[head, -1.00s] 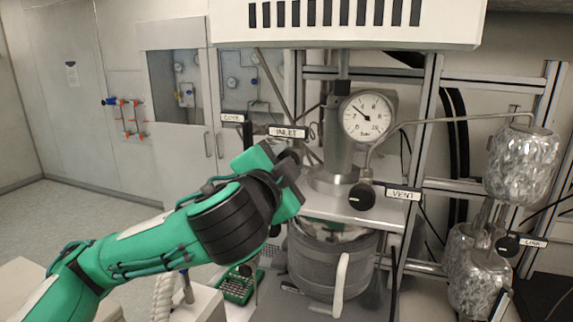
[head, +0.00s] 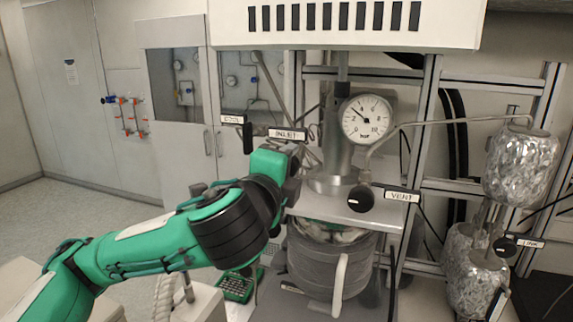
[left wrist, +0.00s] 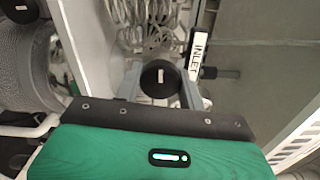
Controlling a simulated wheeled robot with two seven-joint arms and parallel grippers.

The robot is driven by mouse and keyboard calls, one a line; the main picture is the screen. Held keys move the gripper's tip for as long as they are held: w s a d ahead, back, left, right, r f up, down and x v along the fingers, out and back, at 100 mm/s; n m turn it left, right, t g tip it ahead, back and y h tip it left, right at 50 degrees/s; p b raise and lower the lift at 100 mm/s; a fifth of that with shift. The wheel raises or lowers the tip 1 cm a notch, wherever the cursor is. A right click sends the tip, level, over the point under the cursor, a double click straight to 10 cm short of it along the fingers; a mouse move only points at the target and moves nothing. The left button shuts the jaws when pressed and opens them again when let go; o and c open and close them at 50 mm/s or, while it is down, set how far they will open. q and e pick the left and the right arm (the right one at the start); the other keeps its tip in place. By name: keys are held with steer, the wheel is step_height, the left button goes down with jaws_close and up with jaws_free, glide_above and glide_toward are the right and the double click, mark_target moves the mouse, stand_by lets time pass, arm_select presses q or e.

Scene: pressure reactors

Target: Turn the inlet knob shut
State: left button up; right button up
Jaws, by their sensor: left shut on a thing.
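The INLET label (head: 288,134) shows just above my left gripper (head: 296,158) in the head view, where the gripper and wrist hide the inlet knob. In the left wrist view, a round black knob (left wrist: 161,79) with a small white mark sits between the grey fingers of my left gripper (left wrist: 163,88). The INLET label also shows there, just right of the knob (left wrist: 196,54). The left gripper is shut on this knob. My right gripper is not in view.
The VENT knob (head: 361,198) and pressure gauge (head: 367,119) are right of my gripper. The COOL label (head: 232,119) is to its left. The reactor vessel (head: 318,265) stands below. Foil-wrapped vessels (head: 522,162) are at the right.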

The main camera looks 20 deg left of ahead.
arm_select(q)
steer(key=shift+m, duration=0.3)
steer(key=o, duration=1)
steer(key=shift+c, duration=0.2)
steer(key=shift+s, duration=0.15)
steer(key=s+b, duration=1.3)
steer(key=b, duration=0.1)
steer(key=shift+s+a, duration=0.2)
steer(key=shift+s, duration=0.05)
